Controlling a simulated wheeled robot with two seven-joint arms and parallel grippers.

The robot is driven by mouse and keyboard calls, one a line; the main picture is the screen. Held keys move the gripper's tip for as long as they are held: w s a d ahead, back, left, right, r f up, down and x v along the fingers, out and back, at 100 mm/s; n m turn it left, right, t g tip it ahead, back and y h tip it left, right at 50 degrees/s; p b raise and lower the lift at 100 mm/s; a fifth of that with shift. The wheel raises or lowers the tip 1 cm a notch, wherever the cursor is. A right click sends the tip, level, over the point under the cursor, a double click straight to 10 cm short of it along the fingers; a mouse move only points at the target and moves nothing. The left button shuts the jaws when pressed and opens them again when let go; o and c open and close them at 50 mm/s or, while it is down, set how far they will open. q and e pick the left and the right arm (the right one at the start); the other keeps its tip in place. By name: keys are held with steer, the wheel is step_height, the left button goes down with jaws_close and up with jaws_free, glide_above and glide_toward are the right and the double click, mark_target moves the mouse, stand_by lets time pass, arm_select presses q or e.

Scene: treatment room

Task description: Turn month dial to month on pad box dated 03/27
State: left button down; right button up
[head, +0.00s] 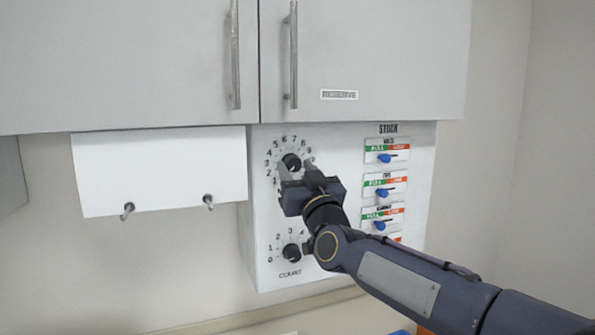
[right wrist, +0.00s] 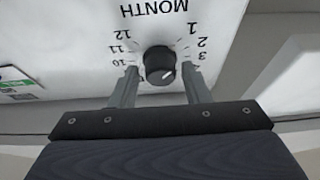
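The month dial is a black round knob (head: 291,162) on the white wall panel, ringed by numbers. It also shows upside down in the right wrist view (right wrist: 160,62), with the word MONTH and a short white mark on the knob. The mark points to the lower right there, past the 3; I cannot tell the exact number it meets. My right gripper (head: 297,171) is open in front of the dial. In the right wrist view its fingers (right wrist: 160,78) stand either side of the knob with gaps. No pad box or date is in view. My left gripper is not in view.
A second black dial, marked COUNT (head: 291,252), sits below. Blue sliders (head: 384,158) line the panel's right side under STOCK. Grey cabinets (head: 365,60) hang just above. A white board (head: 160,170) with two hooks is at the left.

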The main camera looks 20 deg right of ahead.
steer(key=c, duration=0.7)
steer(key=shift+o, duration=0.2)
steer(key=shift+a+m+h, duration=0.1)
steer(key=shift+m+h, duration=0.3)
steer(key=shift+m, duration=0.1)
steer(key=m+h, duration=0.1)
steer(key=m, duration=0.2)
steer(key=m+g+h+p, duration=0.1)
steer(key=m+h, duration=0.1)
steer(key=m, duration=0.1)
steer(key=shift+a+r+m+p, duration=0.15)
steer(key=shift+a+m+p, duration=0.05)
steer(key=shift+m+p, duration=0.1)
steer(key=shift+a+m+g+h+p, duration=0.1)
steer(key=shift+m+g+h+p, duration=0.5)
steer(key=shift+m, duration=0.9)
steer(key=shift+m+g+h+p, duration=0.35)
steer(key=shift+m+h, duration=0.35)
steer(key=shift+m, duration=0.8)
steer(key=o, duration=1)
steer(key=shift+c, duration=0.2)
